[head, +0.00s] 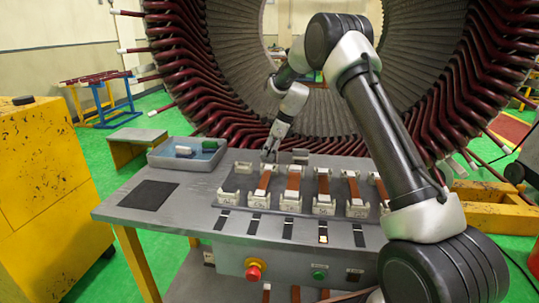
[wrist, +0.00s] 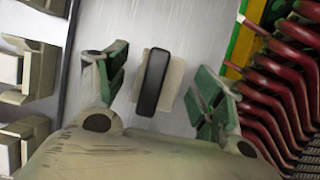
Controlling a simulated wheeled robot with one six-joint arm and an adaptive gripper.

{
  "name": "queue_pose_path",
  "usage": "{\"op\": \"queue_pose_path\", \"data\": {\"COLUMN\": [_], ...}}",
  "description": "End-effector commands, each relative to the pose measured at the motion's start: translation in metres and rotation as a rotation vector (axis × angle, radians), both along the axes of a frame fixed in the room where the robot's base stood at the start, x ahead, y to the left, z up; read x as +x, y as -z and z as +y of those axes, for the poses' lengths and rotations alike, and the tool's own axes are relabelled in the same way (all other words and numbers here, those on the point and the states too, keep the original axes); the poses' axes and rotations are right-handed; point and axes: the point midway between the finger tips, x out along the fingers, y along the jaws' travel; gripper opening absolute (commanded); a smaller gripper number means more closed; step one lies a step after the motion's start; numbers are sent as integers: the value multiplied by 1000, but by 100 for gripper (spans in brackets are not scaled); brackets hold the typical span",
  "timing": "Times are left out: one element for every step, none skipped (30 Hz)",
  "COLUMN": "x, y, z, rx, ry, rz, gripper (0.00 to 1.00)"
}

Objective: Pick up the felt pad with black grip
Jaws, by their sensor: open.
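The felt pad (wrist: 174,84) is a beige rectangle with a long black grip (wrist: 155,82) on top. It lies on the bare grey metal tabletop in the wrist view. My gripper (wrist: 156,76) is open, with one green-padded finger to each side of the pad and a gap on both sides. Nothing is held. In the head view my gripper (head: 269,152) is low over the back of the workbench, behind the row of white holders.
White holders with brown strips (head: 294,183) stand in a row on the workbench (head: 190,200). A grey bin (head: 163,162) with small items is at left, beside a dark mat (head: 148,195). The large stator with red coil ends (head: 180,75) rises close behind.

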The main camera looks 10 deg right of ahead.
Motion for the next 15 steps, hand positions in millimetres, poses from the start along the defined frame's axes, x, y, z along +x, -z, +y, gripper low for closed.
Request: {"op": "queue_pose_path", "data": {"x": [0, 0, 0, 0, 0, 0, 0, 0, 0, 0, 0, 0, 0, 0, 0], "y": [-1, -1, -1, -1, -1, -1, -1, -1, -1, -1, -1, -1, -1, -1, -1], "z": [0, 0, 0, 0, 0, 0, 0, 0, 0, 0, 0, 0, 0, 0, 0], "rx": [0, 0, 0, 0, 0, 0, 0, 0, 0, 0, 0, 0, 0, 0, 0], "ry": [0, 0, -1, -1, -1, -1, -1, -1, -1, -1, -1, -1, -1, -1, -1], "rz": [-1, -1, 0, 0, 0, 0, 0, 0, 0, 0, 0, 0, 0, 0, 0], "gripper": [68, 68, 68, 66, 61, 53, 48, 42, 35, 30, 24, 18, 17, 17, 17]}}
